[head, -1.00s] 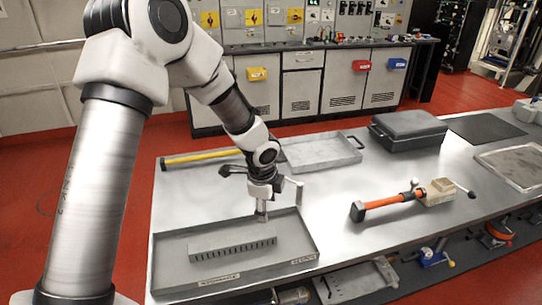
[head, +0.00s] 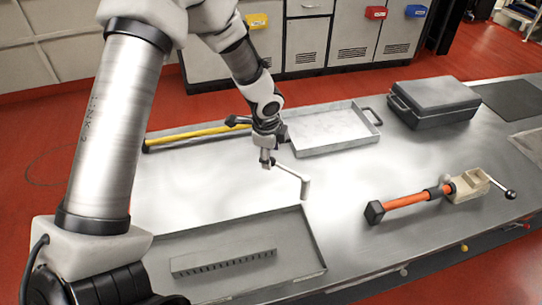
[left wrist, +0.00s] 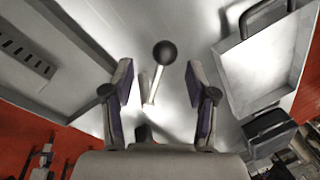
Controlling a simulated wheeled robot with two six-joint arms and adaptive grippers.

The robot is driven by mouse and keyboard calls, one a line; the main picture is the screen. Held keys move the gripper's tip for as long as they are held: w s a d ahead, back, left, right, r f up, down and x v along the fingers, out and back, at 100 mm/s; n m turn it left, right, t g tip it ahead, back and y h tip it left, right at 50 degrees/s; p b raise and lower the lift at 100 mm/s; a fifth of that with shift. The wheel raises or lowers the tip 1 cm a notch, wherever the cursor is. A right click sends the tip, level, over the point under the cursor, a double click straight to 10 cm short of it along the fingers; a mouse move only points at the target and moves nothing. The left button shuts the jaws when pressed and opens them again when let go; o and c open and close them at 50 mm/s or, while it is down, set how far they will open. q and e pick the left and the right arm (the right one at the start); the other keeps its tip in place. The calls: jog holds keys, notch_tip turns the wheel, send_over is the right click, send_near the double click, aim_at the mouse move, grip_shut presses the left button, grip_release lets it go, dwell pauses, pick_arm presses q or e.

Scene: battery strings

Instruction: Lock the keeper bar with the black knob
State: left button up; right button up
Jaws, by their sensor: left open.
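My left gripper (head: 267,161) is above the table, beyond the shallow grey tray. The left wrist view shows its fingers (left wrist: 160,88) apart, with a thin light rod ending in a round black knob (left wrist: 165,53) in line with the gap. I see no finger touching the rod. In the head view, a light bar (head: 289,172) with a short pale upright end lies just right of the gripper; I cannot tell whether it is the same part. Another black knob (head: 510,194) sits on a rod at the beige block (head: 468,186) far right. I cannot make out which part is the keeper bar. My right gripper is not in view.
The grey tray (head: 312,262) holds a slotted strip (head: 222,262). An orange-handled tool (head: 405,201) joins the beige block. A pale tray (head: 335,128) and dark case (head: 435,100) stand at the back, with a yellow bar (head: 185,135).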

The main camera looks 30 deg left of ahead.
pick_arm(q)
jog(key=f, duration=0.1)
jog(key=w+f, duration=0.1)
jog(key=f, duration=0.1)
jog(key=a+f, duration=0.1)
jog(key=shift+w+a+f, duration=0.1)
jog(key=shift+w+f, duration=0.05)
jog(key=shift+w, duration=0.2)
jog(key=shift+s+d+r, duration=0.3)
jog(key=shift+s+r, duration=0.05)
jog(key=c, duration=0.4)
grip_shut()
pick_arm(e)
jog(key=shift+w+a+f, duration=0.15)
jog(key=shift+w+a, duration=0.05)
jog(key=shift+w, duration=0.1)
